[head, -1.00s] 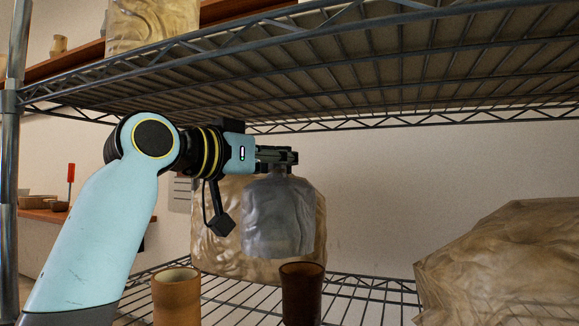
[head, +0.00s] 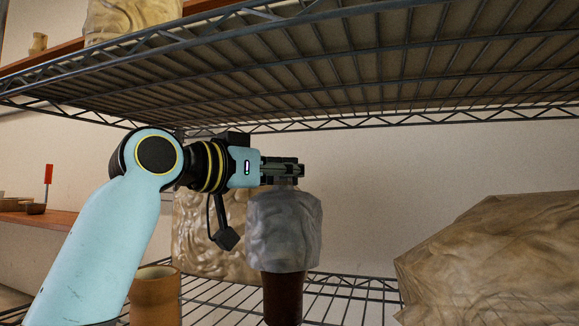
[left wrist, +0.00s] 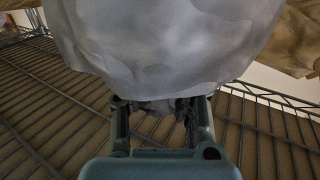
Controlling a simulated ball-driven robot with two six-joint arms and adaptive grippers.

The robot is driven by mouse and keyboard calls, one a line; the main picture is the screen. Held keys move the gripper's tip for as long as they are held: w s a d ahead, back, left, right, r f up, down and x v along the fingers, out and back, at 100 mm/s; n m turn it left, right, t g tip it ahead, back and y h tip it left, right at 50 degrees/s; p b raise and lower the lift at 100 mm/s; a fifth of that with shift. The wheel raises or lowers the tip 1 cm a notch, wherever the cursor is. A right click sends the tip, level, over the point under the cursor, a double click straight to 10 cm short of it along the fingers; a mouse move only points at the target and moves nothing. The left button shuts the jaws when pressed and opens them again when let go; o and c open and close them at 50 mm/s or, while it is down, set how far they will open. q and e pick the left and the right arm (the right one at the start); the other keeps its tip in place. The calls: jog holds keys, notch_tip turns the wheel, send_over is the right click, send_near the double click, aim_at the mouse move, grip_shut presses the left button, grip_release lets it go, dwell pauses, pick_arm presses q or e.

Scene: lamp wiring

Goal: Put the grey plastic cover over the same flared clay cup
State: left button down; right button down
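The grey plastic cover (head: 285,235) hangs from my left gripper (head: 290,171), which is shut on its top. The cover fills the upper part of the left wrist view (left wrist: 160,40), just beyond the fingers. A dark brown flared cup (head: 282,298) stands upright below. In the head view the cover hides the cup's rim and upper part, and only the lower part shows under the cover's edge. I cannot tell from here how far the cup sits inside the cover. My right gripper is not in view.
A lighter tan cup (head: 155,297) stands to the left on the wire shelf (head: 345,292). A tan wrapped bundle (head: 205,235) is behind my gripper, and a large one (head: 490,265) is at the right. An upper wire shelf (head: 400,60) hangs close above my arm.

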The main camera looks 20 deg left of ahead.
pick_arm(q)
jog(key=shift+f+b, duration=2.65)
jog(key=shift+f, duration=1.6)
jog(key=shift+f, duration=0.35)
jog(key=c, duration=1.3)
grip_release()
send_near(253, 236)
jog(key=x, duration=0.6)
jog(key=shift+s+a, duration=0.15)
jog(key=shift+s, duration=0.5)
